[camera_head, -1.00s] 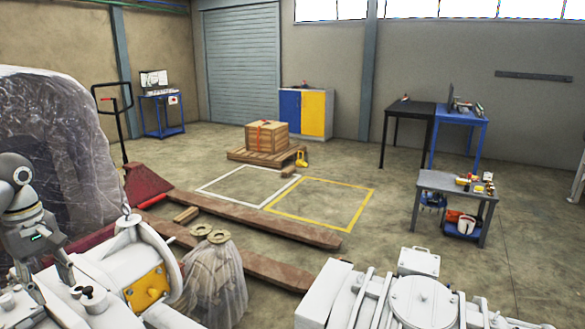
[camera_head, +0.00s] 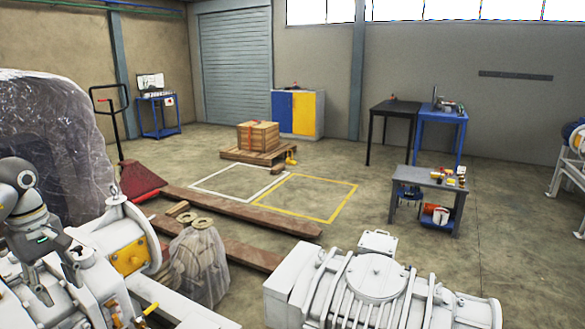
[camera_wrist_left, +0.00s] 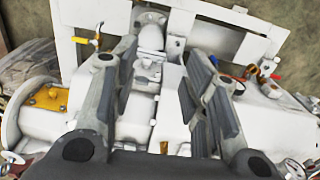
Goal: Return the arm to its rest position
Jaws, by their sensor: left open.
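My left arm (camera_head: 25,205) comes in at the left edge of the head view, bent, over a white vacuum pump machine (camera_head: 105,225). My left gripper (camera_head: 75,268) points down close over the white machine; in this view its fingers are small and hard to make out. In the left wrist view, the two dark fingers of the gripper (camera_wrist_left: 160,80) stand wide apart with nothing held between them. White machine parts (camera_wrist_left: 145,105) lie below and between the fingers. I cannot tell whether the fingers touch the machine. My right gripper is in neither view.
A second white machine (camera_head: 375,285) stands at the front. Plastic-wrapped parts (camera_head: 200,265) stand between the two machines. A large wrapped object (camera_head: 55,130) stands behind my arm. A grey work table (camera_head: 430,178) is at the right.

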